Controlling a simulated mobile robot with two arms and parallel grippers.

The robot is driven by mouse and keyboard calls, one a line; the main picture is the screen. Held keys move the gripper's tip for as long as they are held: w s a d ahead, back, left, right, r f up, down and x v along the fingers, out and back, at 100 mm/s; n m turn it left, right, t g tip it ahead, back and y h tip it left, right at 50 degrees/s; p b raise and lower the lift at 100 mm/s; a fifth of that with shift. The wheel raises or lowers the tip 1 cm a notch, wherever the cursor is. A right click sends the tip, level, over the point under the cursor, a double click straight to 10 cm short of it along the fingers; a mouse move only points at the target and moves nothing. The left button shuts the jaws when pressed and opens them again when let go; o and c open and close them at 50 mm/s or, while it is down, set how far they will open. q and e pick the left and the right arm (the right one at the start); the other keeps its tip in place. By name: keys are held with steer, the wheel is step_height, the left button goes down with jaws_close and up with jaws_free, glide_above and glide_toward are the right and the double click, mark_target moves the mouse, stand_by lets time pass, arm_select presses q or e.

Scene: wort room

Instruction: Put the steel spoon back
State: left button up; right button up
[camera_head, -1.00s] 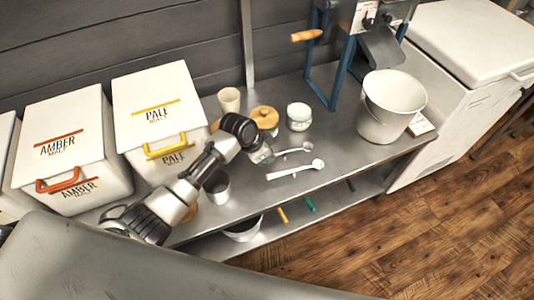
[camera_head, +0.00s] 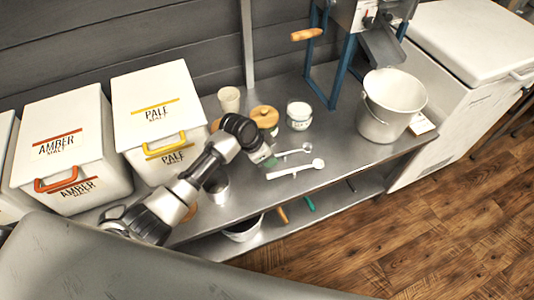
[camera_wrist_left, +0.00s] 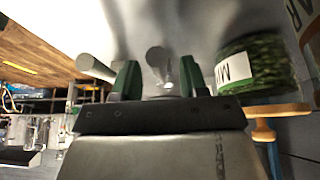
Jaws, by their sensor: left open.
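The steel spoon (camera_head: 296,150) lies on the steel bench, its bowl end to the right. My left gripper (camera_head: 270,163) is low over the bench at the spoon's left end. In the left wrist view its two green fingers (camera_wrist_left: 159,80) stand apart, with the steel spoon (camera_wrist_left: 157,58) showing between and beyond them. I cannot tell whether they touch it. A white scoop (camera_head: 297,170) lies just in front of the spoon; it also shows left of the fingers in the wrist view (camera_wrist_left: 95,68). My right gripper is out of view.
A wooden-lidded jar (camera_head: 265,118) of green contents stands close behind the gripper, with a white-lidded jar (camera_head: 299,115) beside it. A metal cup (camera_head: 217,186) is under my arm. A white bucket (camera_head: 391,104) stands right, malt bins (camera_head: 157,105) left. The bench's front edge is near.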

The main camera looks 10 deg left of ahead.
arm_select(q)
steer(key=shift+a+r, duration=0.1)
steer(key=shift+r, duration=0.15)
steer(key=p+v, duration=0.2)
steer(key=v, duration=0.8)
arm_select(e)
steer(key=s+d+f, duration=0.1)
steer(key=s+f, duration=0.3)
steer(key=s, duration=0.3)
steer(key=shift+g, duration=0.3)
arm_select(q)
steer(key=shift+s+r, duration=0.1)
steer(key=shift+s, duration=0.1)
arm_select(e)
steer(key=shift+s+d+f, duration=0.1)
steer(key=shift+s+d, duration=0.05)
